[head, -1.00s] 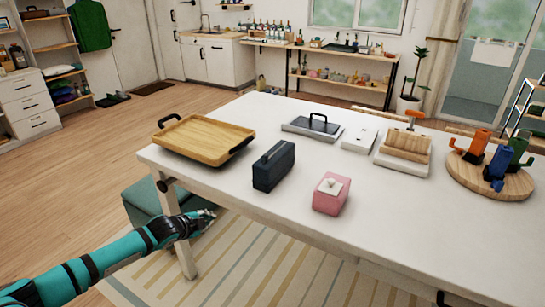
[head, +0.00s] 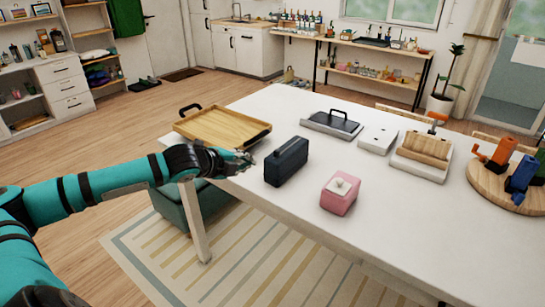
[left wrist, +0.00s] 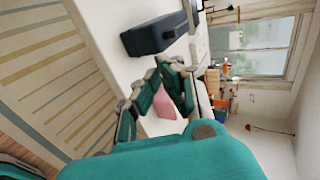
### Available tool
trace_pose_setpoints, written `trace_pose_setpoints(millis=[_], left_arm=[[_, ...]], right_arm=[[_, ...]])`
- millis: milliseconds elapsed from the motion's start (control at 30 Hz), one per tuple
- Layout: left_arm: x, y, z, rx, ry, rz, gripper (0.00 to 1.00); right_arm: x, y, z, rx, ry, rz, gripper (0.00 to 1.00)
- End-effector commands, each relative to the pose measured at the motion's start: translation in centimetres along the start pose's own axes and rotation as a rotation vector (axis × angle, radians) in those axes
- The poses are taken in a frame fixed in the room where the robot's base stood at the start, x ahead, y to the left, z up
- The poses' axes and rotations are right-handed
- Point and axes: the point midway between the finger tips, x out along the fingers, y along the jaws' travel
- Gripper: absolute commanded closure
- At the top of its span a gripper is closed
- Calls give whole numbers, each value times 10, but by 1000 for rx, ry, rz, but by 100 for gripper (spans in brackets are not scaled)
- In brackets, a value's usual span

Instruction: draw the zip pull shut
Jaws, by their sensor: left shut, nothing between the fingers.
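A dark blue case (head: 286,164) stands upright on the white table (head: 262,222), near its front left part. A zip pull cannot be made out on it at this size. My left gripper (head: 246,160) is shut and empty, over the table's left edge, just left of the case and apart from it. In the left wrist view the case (left wrist: 155,36) lies beyond the fingertips (left wrist: 163,70). My right gripper is not in view.
A wooden tray (head: 222,128) with dark handles lies behind my left gripper. A pink box (head: 338,198) stands right of the case. A grey-lidded tray (head: 331,123), a white panel (head: 377,138) and a wooden block stand (head: 425,150) sit farther back. The table's front is clear.

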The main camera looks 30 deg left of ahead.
Motion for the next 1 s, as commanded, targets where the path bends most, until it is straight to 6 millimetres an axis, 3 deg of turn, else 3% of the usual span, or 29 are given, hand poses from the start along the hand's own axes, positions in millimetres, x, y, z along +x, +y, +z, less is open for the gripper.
trace_pose_setpoints(millis=[167,600,800,1000], left_arm=[[19,-3,-2,-7,4,-2,100],[101,-7,-2,-5,2,-2,100],[122,-17,-2,-3,2,0,100],[130,-19,-1,0,2,2,100]], right_arm=[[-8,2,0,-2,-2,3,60],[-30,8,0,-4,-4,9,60],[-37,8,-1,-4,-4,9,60],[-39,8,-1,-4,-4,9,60]])
